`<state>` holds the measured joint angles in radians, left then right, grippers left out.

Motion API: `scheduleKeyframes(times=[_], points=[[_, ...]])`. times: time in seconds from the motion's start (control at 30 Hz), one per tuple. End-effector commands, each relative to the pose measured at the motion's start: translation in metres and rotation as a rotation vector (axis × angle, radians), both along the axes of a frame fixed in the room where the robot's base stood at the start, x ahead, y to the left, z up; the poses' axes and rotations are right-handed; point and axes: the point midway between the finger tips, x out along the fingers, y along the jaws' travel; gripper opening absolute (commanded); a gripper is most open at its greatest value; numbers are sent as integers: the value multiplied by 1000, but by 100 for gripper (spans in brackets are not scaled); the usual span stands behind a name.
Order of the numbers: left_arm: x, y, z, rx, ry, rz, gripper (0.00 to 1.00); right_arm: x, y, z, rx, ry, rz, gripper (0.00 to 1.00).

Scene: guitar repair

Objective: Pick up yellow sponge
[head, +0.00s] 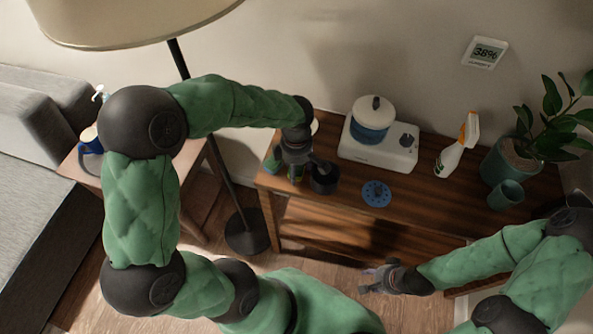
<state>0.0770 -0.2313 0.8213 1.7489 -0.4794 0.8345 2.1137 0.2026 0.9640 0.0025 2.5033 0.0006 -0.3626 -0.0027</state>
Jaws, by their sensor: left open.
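I cannot make out a yellow sponge in the head view. My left gripper (308,170) is open and points down over the left end of the wooden table (420,185). It is right beside a dark round cup or bowl (324,182), and I cannot tell whether they touch. Small green items (273,160) stand by its fingers, partly hidden by them. My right gripper (372,281) is low in front of the table, apart from everything on it, with its fingers seemingly spread and empty.
A white device with a blue pot (371,125) stands at the table's back. A blue perforated disc (376,194) lies in front. A spray bottle (457,146), a teal cup (506,195) and a potted plant (515,155) stand right. A lamp pole (215,160) rises left of the table.

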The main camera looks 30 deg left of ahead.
Motion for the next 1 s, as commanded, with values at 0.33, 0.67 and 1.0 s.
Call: scheduleKeyframes(times=[0.33, 0.67, 1.0], points=[[0, 0, 1, 0, 0, 0, 39, 0, 0, 1, 0, 0, 0, 40], [0, 0, 5, 0, -1, -1, 39, 0, 0, 2, 0, 0, 0, 40], [-8, -2, 46, 0, -3, -2, 39, 0, 0, 21, 0, 0, 0, 40]])
